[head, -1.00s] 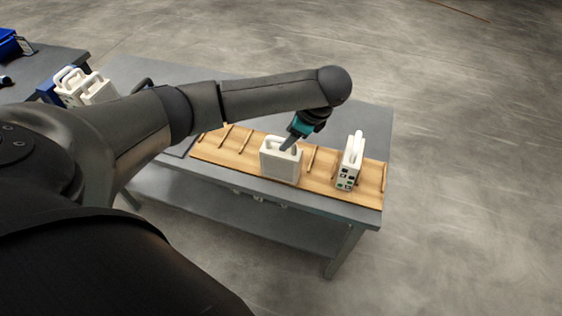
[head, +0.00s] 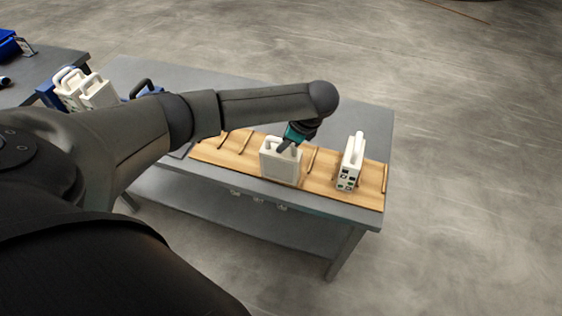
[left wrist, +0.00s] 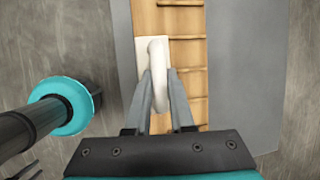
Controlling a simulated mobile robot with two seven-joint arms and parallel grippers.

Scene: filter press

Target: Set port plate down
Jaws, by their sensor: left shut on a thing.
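The port plate (head: 279,166) is a white slab with a loop handle on top. It stands upright at the wooden slatted rack (head: 236,158), near its middle; I cannot tell whether its bottom edge touches the rack. My left gripper (head: 287,147) comes down from above and is shut on the plate's handle. In the left wrist view the two grey fingers (left wrist: 160,78) close around the white handle (left wrist: 157,58), with the rack beneath. My right gripper is not seen in the head view.
A second white plate (head: 349,165) with dark and green ports stands to the right on the rack. Several white and blue plates (head: 85,90) stand at the table's left end. The grey table (head: 372,125) is clear behind the rack.

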